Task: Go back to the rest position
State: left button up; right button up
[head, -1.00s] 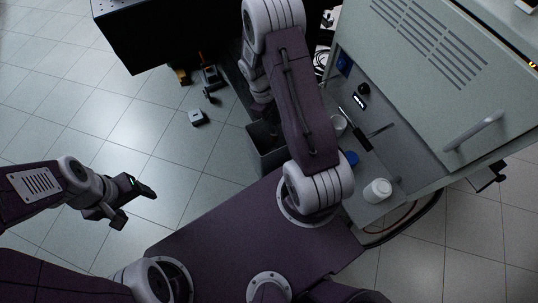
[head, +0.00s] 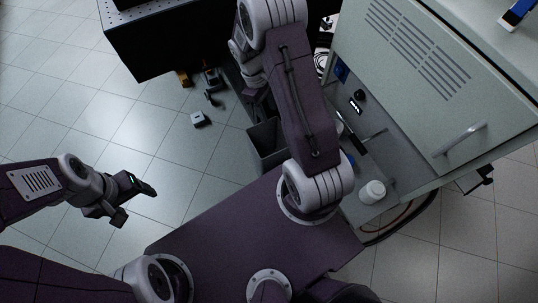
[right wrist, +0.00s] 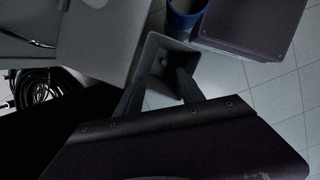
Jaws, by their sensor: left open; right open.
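My left gripper (head: 131,202) hangs empty over the tiled floor at the left of the head view, with its two fingers apart. My right arm reaches up and away across the middle of the head view, and its fingertips are hard to make out there. In the right wrist view my right gripper (right wrist: 160,85) shows two dark fingers spread apart with nothing between them. It points towards a grey open bin (right wrist: 152,62), which also shows beside the arm in the head view (head: 262,150).
A grey cabinet (head: 440,80) with a handle stands at right. A white jar (head: 373,191) stands on its lower surface. A black table (head: 170,45) is at the top. Small items, including a white box (head: 198,118), lie on the floor. The left floor is mostly clear.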

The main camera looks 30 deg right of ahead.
dwell(0.5)
notch_tip(320, 180, up, 4)
jog(key=w+a+t, duration=0.1)
jog(key=w+a, duration=0.1)
jog(key=s+a+r+m+t+y, duration=0.25)
jog(key=s+a+r+m, duration=0.3)
jog(key=s+a, duration=0.45)
notch_tip(320, 180, up, 23)
jog(key=s+d+p, duration=0.1)
jog(key=p, duration=2.3)
jog(key=shift+d+r+h+p, duration=0.2)
jog(key=shift+d+h+p, duration=0.1)
jog(key=shift+h, duration=0.15)
jog(key=shift+a, duration=0.1)
